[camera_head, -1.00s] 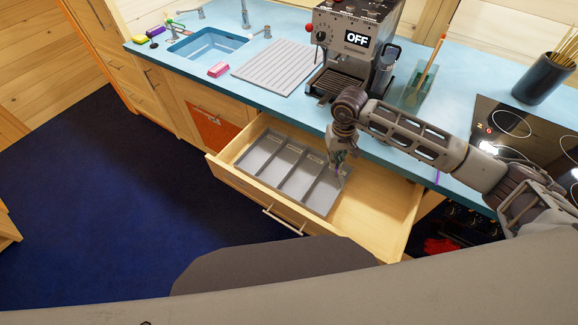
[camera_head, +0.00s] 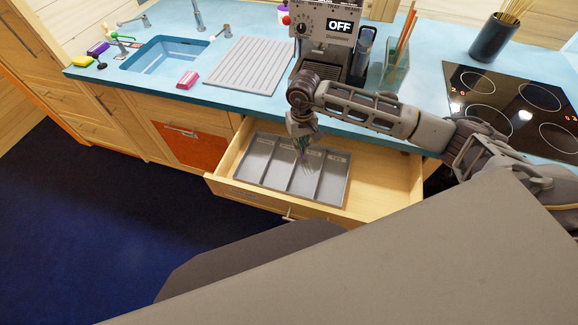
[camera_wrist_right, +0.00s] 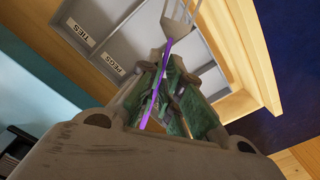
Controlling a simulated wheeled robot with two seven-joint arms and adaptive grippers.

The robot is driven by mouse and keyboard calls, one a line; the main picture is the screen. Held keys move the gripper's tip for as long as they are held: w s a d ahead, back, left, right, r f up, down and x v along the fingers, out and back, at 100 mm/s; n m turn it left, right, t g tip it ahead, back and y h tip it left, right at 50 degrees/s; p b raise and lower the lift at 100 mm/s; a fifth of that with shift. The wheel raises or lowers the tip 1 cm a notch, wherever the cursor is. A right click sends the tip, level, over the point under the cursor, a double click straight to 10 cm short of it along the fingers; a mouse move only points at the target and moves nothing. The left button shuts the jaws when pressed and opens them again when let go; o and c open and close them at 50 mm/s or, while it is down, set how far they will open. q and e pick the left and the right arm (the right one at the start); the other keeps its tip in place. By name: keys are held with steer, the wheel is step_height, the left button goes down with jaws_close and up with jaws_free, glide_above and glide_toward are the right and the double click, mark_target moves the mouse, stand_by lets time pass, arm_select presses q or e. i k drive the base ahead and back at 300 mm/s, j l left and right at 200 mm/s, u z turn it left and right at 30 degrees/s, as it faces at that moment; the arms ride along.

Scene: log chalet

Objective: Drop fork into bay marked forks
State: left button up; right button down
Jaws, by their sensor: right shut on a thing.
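My right gripper (camera_head: 303,152) is shut on the fork's purple handle (camera_wrist_right: 155,85). The fork's metal tines (camera_wrist_right: 180,14) point away from the fingers in the right wrist view. In the head view the gripper points down over the grey divided tray (camera_head: 270,178), above its middle bays; the fork there is tiny. The tray has several bays with white labels along the back. In the right wrist view, two labels read TIES (camera_wrist_right: 78,33) and PEGS (camera_wrist_right: 113,64). I cannot read a forks label in either view. My left gripper is not in view.
The tray lies in an open wooden drawer (camera_head: 385,185) with free room at its right. On the blue counter behind stand a coffee machine (camera_head: 325,45), a utensil holder (camera_head: 396,75), a ribbed drainer (camera_head: 248,66) and a hob (camera_head: 515,100).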

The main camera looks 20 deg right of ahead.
mark_target(260, 160)
steer(key=i+j, duration=0.1)
steer(key=j, duration=0.25)
steer(key=i+j+z, duration=0.1)
steer(key=j, duration=0.25)
steer(key=i+j, duration=0.1)
steer(key=j, duration=0.25)
steer(key=i+j+z, duration=0.1)
steer(key=j, duration=0.3)
